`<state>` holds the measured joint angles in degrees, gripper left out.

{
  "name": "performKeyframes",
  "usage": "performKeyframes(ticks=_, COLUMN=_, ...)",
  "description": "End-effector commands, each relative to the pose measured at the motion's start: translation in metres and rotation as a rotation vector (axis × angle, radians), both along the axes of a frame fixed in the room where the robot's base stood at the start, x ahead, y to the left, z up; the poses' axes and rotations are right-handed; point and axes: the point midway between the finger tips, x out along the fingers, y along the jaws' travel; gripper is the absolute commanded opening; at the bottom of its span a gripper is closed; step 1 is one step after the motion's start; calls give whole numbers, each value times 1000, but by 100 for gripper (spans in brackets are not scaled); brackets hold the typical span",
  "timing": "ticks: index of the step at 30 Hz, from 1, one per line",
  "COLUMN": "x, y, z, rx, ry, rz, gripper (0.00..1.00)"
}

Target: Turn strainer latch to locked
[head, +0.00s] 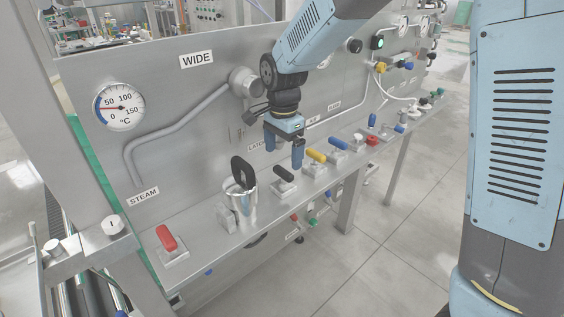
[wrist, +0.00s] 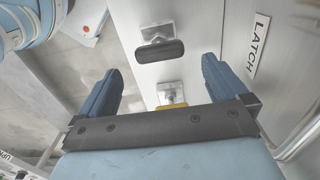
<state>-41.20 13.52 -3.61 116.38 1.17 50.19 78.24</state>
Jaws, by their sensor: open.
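The latch is a black bar handle on a small metal block (head: 284,174), on the steel ledge below the "LATCH" label (head: 257,146). In the wrist view the black handle (wrist: 160,52) lies crosswise, ahead of and between my fingers, with the "LATCH" label (wrist: 258,45) to its right. My gripper (head: 284,153) points down above the ledge, close to the handle and apart from it. It is open and empty; both blue fingers show in the wrist view (wrist: 162,78). Whether the handle's position counts as locked cannot be told.
A metal cup with an upright black oval piece (head: 243,190) stands left of the latch. A red handle (head: 166,238) is at the ledge's near end. Yellow (head: 315,156) and blue (head: 338,143) handles stand to the right. A panel (head: 190,110) with a pipe and gauge rises behind.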

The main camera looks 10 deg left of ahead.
Motion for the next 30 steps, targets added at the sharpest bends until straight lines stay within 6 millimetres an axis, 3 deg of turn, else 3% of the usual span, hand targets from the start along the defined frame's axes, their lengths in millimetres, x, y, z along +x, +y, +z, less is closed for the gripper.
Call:
performKeyframes(ticks=6, x=0, y=0, z=19, rx=0, ry=0, rz=0, gripper=100)
performKeyframes(ticks=20, x=1, y=-6, z=26, rx=5, ry=-5, rz=6, gripper=100)
performKeyframes(ticks=25, x=0, y=-37, z=49, rx=27, ry=-34, rz=52, gripper=100)
performKeyframes(ticks=30, x=-7, y=-90, z=81, rx=54, ry=-90, rz=137, gripper=100)
